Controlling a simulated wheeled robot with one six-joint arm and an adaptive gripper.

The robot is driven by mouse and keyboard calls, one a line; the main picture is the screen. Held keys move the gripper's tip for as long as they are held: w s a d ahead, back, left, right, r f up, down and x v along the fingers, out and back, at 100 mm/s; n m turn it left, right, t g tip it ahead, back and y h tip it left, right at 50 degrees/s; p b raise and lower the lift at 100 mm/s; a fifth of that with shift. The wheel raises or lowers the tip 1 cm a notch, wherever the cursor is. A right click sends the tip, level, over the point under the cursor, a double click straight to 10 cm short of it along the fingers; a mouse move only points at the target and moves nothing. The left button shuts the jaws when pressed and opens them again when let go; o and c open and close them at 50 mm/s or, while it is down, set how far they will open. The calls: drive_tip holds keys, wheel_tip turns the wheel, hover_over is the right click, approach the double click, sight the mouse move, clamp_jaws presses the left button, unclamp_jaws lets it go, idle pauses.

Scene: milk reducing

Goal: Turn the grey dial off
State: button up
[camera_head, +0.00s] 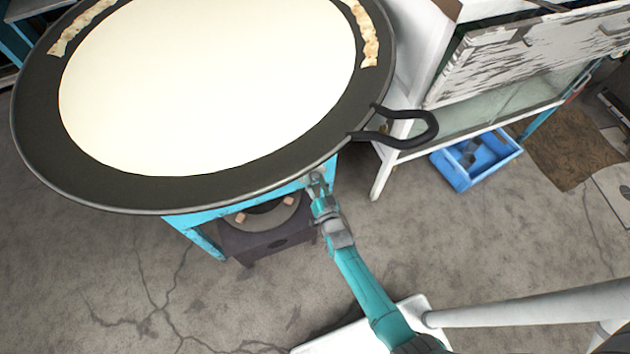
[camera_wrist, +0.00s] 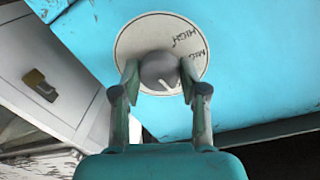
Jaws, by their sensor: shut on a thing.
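The grey dial (camera_wrist: 160,70) sits at the centre of a round cream plate (camera_wrist: 130,42) on the blue stove panel (camera_wrist: 245,75). Handwritten marks, one reading HIGH, show on the plate's upper right. A white line on the dial points down and slightly right. My gripper (camera_wrist: 160,78) has one finger on each side of the dial and is shut on it. In the head view my gripper (camera_head: 318,182) reaches the blue frame under the pan's front edge. The dial is hidden there.
A wide dark pan (camera_head: 40,130) of white liquid overhangs my gripper. Its black handle (camera_head: 425,128) juts out to the right. A burner (camera_head: 265,220) stands below. A blue crate (camera_head: 465,180) lies on the floor at right, with open floor in front.

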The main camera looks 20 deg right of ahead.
drive_tip(key=shift+m, duration=1.2)
drive_tip(key=o, duration=1.1)
drive_tip(key=shift+o, duration=0.2)
drive_tip(key=s, duration=1.2)
drive_tip(key=shift+a+r, duration=0.25)
drive_tip(key=shift+r, duration=0.05)
